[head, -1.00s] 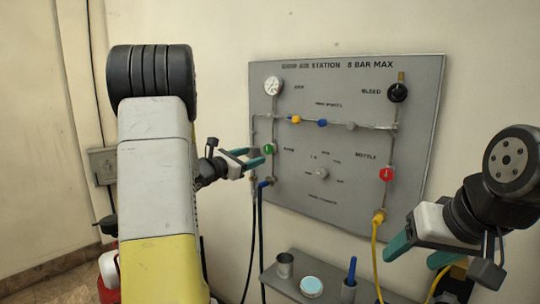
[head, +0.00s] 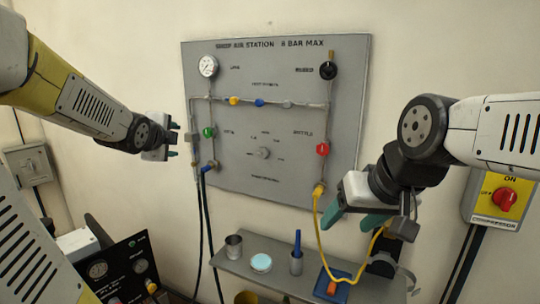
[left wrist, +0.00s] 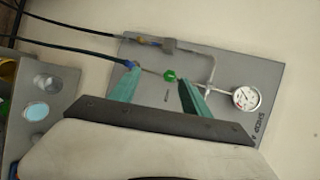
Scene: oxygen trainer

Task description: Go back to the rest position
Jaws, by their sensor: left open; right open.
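My left gripper (head: 172,154) is at the left edge of the grey air station panel (head: 345,80) in the head view. It is open and empty; in the left wrist view its green fingers (left wrist: 157,86) stand apart, with the green knob (left wrist: 170,76) seen between them. In the head view the green knob (head: 209,132) is to the right of that gripper, apart from it.
A grey shelf (head: 285,278) below the panel holds a metal cup (head: 233,246), a pale blue-lidded jar (head: 261,262), a cup with a blue-handled tool (head: 297,243) and a blue block (head: 333,287). A yellow switch box (head: 500,200) is at right. Dark hoses hang at left.

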